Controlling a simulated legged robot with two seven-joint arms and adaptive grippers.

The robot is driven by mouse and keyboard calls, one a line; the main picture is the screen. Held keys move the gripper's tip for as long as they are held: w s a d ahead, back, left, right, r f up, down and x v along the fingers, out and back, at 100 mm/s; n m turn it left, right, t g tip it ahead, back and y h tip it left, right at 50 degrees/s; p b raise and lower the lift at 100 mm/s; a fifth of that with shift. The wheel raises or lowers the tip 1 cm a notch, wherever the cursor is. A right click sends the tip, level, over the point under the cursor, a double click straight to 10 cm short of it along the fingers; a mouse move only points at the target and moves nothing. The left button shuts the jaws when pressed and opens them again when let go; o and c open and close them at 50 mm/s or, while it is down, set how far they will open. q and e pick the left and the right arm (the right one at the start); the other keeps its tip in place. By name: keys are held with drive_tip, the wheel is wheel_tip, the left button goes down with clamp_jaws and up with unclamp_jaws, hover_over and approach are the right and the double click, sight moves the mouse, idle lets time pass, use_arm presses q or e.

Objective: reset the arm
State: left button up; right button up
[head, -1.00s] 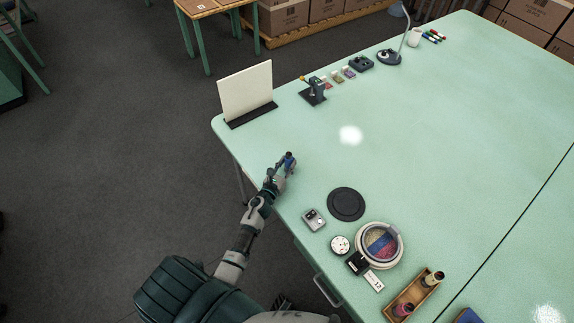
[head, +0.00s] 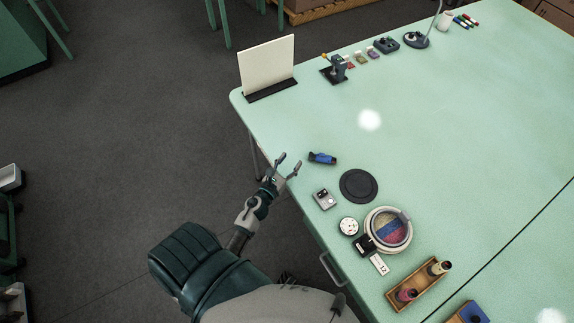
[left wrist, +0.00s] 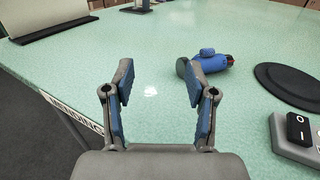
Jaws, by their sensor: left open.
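My left gripper (head: 287,167) is open and empty at the table's left edge. In the left wrist view its two blue-padded fingers (left wrist: 158,92) stand apart with only table between them. A blue and black handheld tool (head: 322,158) lies on its side on the green table (head: 440,150), apart from the fingers and a little beyond them. The tool also shows in the left wrist view (left wrist: 208,64), just past the right finger. My right gripper is not in view.
Near the tool are a black round disc (head: 358,186), a small grey switch box (head: 325,199) and a round hoop with coloured tufting (head: 388,230). A white upright board (head: 267,68) stands at the far left corner. A wooden tray (head: 418,284) holds spools. The table's middle is clear.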

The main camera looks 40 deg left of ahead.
use_arm(q)
drive_tip(key=shift+s+d+r, duration=0.2)
drive_tip(key=shift+s+d, duration=0.55)
drive_tip(key=shift+d+r, duration=0.1)
drive_tip(key=shift+d, duration=0.15)
drive_tip(key=shift+a, duration=0.15)
drive_tip(key=s+a+f+n+g+y, duration=0.2)
drive_tip(key=s+n+g+y, duration=0.35)
drive_tip(key=n, duration=1.55)
drive_tip(key=s+d+f+n+g+h, duration=0.25)
drive_tip(key=s+d+n+g, duration=0.35)
drive_tip(key=s, duration=0.3)
drive_tip(key=s+d+f+n+g+h, duration=0.2)
drive_tip(key=s+d+n+g+h, duration=0.15)
drive_tip(key=s+d+n, duration=0.35)
drive_tip(key=s+d+f+m+g, duration=0.1)
drive_tip(key=s+f, duration=0.1)
drive_tip(key=f, duration=1)
drive_tip(key=s+d+f, duration=0.1)
drive_tip(key=f, duration=1.1)
drive_tip(key=s+a+f+g, duration=0.1)
drive_tip(key=s+a+f, duration=0.1)
drive_tip(key=s+f, duration=1.2)
wheel_tip(320, 180, down, 2)
drive_tip(key=shift+a+h, duration=0.2)
drive_tip(key=shift+h, duration=0.15)
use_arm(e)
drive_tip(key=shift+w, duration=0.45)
